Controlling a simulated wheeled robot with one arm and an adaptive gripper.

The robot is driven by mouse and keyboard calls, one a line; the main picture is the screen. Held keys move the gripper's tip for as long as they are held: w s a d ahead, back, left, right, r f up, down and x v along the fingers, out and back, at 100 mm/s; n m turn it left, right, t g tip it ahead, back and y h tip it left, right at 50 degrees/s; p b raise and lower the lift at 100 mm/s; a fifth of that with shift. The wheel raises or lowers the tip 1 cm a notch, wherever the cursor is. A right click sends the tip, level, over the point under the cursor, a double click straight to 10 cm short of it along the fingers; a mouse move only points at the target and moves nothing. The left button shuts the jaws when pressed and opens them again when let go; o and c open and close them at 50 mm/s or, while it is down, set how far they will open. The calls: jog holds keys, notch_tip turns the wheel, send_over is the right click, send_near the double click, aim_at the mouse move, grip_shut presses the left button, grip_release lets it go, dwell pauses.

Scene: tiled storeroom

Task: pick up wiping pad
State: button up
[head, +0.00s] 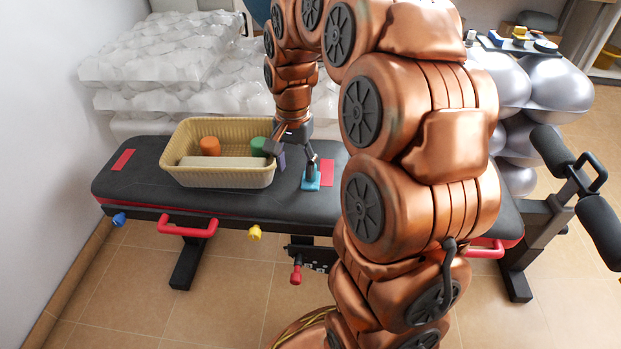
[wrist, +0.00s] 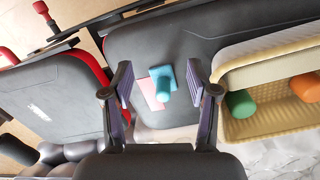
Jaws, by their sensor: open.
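The wiping pad looks like a small light-blue pad with an upright grip (head: 311,182). It lies on the black bench top (head: 130,182), right of the basket, beside and partly over a red patch (head: 327,172). In the wrist view the blue pad (wrist: 165,71) shows beyond and between the fingers, with its rounded grip towards the camera. My gripper (head: 296,157) is open and empty, above the bench near the pad. In the wrist view my gripper (wrist: 159,88) has its two purple-lined fingers spread apart. Whether a finger touches the pad cannot be told.
A yellow woven basket (head: 222,180) stands close left of my gripper. It holds an orange cylinder (head: 210,146), a green cylinder (head: 258,146) and a long pale block (head: 215,162). White wrapped stacks (head: 165,60) stand behind the bench. Silver rounded shapes (head: 555,85) stand at the right.

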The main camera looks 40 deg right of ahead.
jog(key=w+d+m, duration=0.1)
jog(key=d, duration=0.1)
jog(key=w+d+m, duration=0.1)
jog(key=w+d, duration=0.1)
jog(key=d, duration=0.1)
jog(key=w+d+f+m, duration=0.1)
jog(key=w+d+m, duration=0.1)
jog(key=d, duration=0.1)
jog(key=shift+w+f+t, duration=0.1)
jog(key=shift+w+t, duration=0.1)
jog(key=shift+t, duration=0.1)
jog(key=shift+w+d+f, duration=0.15)
jog(key=shift+d, duration=0.05)
jog(key=shift+f+b, duration=0.65)
jog(key=shift+f, duration=0.65)
jog(key=b, duration=0.3)
send_over(312, 184)
jog(key=w, duration=0.1)
jog(key=f, duration=0.5)
jog(key=shift+w+d, duration=0.2)
jog(key=shift+d, duration=0.05)
jog(key=shift+c, duration=0.4)
grip_shut()
